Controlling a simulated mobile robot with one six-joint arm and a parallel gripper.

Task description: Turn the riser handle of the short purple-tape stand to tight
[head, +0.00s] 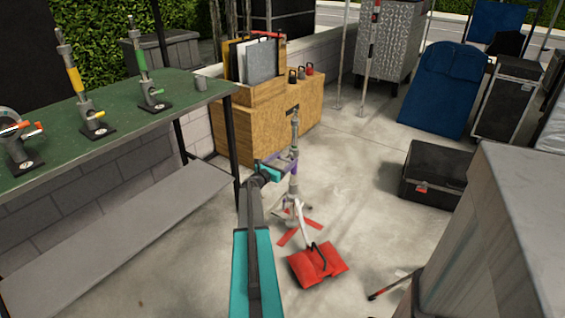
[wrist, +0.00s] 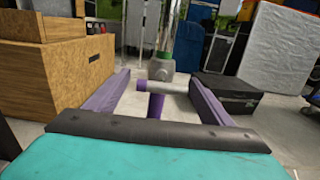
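The short purple-tape stand (head: 294,187) is upright on the concrete, with its legs spread at the base. A band of purple shows partway up its column. In the wrist view its metal column (wrist: 164,40) rises ahead, with a grey collar below. A grey handle bar with a purple end (wrist: 165,87) lies crosswise between my fingers, and a purple piece (wrist: 155,106) points toward me. My gripper (wrist: 160,76) has its purple fingers spread on either side, with gaps showing. In the head view my gripper (head: 281,160) is beside the column.
A red sandbag (head: 317,264) lies by the stand's base. A wooden crate (head: 268,125) stands behind left. A green-topped bench (head: 60,140) with small stands is at left. A black case (head: 440,172) and a grey block (head: 500,240) are at right. Floor between is partly clear.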

